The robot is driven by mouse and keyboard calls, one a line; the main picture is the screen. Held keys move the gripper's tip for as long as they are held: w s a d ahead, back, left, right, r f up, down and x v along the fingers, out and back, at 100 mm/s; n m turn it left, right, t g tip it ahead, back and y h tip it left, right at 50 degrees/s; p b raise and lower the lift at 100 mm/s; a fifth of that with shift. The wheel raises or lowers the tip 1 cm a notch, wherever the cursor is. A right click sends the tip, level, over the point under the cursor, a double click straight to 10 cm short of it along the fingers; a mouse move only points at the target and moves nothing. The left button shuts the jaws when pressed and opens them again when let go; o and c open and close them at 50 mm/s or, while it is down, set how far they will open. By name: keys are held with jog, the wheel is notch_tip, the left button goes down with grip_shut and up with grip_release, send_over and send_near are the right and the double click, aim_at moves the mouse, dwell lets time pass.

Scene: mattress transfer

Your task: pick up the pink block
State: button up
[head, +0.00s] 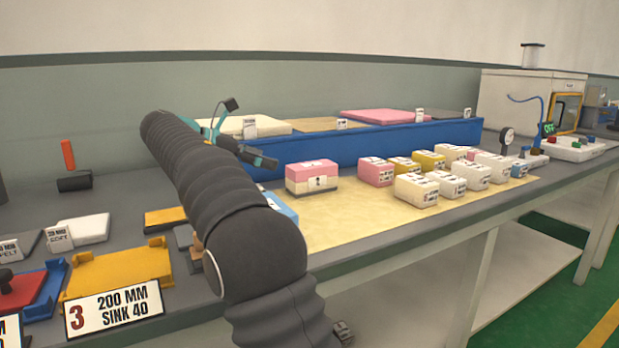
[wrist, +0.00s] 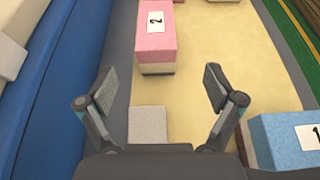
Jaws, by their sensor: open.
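The pink block (head: 312,172) has a pink top over a cream lower layer. It rests on the tan mat, in front of the long blue tray. In the wrist view the pink block (wrist: 156,28) carries a label with a 2 and lies beyond the fingertips, cut off by the top edge. My gripper (wrist: 160,86) is open with nothing between its fingertips. In the head view its teal parts show behind my arm, left of the pink block and apart from it. My arm hides part of the mat there.
A blue block (wrist: 286,140) labelled 1 stands right of my gripper, and a pale block (wrist: 148,124) lies below between the fingers. The blue tray (head: 350,142) runs along the left in the wrist view. Several pink, yellow and cream blocks (head: 416,190) stand farther right.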

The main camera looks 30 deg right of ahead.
aim_at(292, 168)
jog(key=x, duration=0.5)
jog(key=shift+d+b, duration=0.1)
jog(key=shift+b, duration=0.25)
jog(key=shift+w+b+x, duration=0.15)
jog(key=shift+b+x, duration=0.1)
jog(key=shift+x, duration=1.1)
jog(key=shift+w+b+x, duration=0.1)
jog(key=shift+b+x, duration=0.1)
jog(key=shift+x, duration=1.15)
jog(key=shift+f, duration=0.1)
jog(key=c, duration=1.1)
